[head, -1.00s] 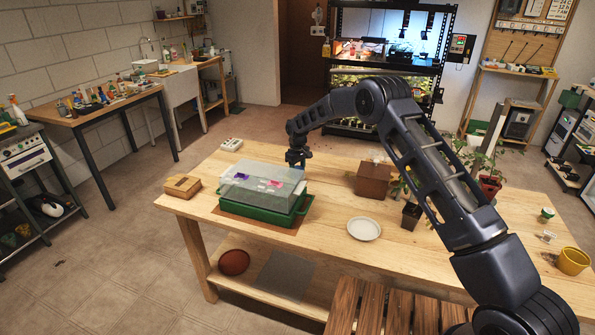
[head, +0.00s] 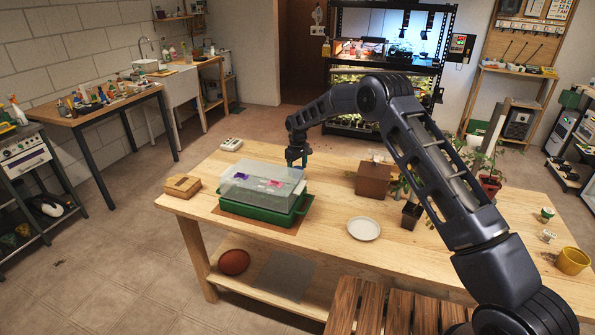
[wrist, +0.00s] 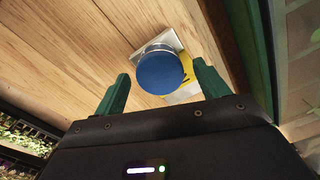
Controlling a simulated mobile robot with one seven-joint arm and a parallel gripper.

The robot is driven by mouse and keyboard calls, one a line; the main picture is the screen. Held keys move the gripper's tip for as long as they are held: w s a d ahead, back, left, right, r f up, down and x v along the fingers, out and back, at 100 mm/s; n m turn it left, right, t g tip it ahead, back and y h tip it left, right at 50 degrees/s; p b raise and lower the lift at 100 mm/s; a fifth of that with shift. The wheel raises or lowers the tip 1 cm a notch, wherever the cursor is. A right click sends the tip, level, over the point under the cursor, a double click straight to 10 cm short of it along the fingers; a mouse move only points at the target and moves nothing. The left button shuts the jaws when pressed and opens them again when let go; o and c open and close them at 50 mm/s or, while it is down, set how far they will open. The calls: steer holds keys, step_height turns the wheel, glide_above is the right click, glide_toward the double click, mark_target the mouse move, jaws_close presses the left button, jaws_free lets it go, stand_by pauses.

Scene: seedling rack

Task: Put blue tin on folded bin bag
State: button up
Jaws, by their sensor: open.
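The blue tin (wrist: 160,72) shows in the wrist view as a round blue lid, close in front of my gripper. It lies between the lines of the two green fingers. My gripper (head: 298,163) is open and empty; in the head view it points down just behind the covered green tray, which hides the tin. I cannot make out a folded bin bag for certain; a flat grey square (head: 285,275) on the table's lower shelf may be it.
The green tray (head: 262,218) with a clear cover stands close to my gripper. A pale flat thing with a yellow part (wrist: 186,68) lies by the tin. A brown box (head: 373,181), white saucer (head: 364,229) and wooden block (head: 182,187) stand on the table. A brown ball (head: 234,262) lies below.

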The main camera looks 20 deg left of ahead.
step_height(320, 180, up, 10)
steer(key=shift+r, duration=0.25)
steer(key=w+d+r+m+t, duration=0.1)
steer(key=w+d+r+m, duration=0.15)
steer(key=d+r, duration=1.45)
steer(key=s+d+r+m, duration=0.1)
steer(key=s+d+r, duration=0.25)
steer(key=d, duration=0.35)
steer(key=s+d+r+m+t, duration=0.15)
steer(key=d+r, duration=0.25)
steer(key=d, duration=0.4)
steer(key=s+d+r+m, duration=0.1)
steer(key=s+d+r, duration=0.2)
steer(key=d, duration=0.4)
steer(key=s+d+r+m, duration=0.3)
steer(key=s+d, duration=1.2)
steer(key=d, duration=0.2)
steer(key=s+d+f+m+t, duration=0.1)
steer(key=s+d+f+m, duration=0.1)
steer(key=s+d, duration=0.3)
steer(key=s+d+f+m+t, duration=0.1)
steer(key=s+d+f, duration=0.3)
steer(key=s, duration=0.9)
steer(key=shift+d+m, duration=0.55)
steer(key=shift+m, duration=0.15)
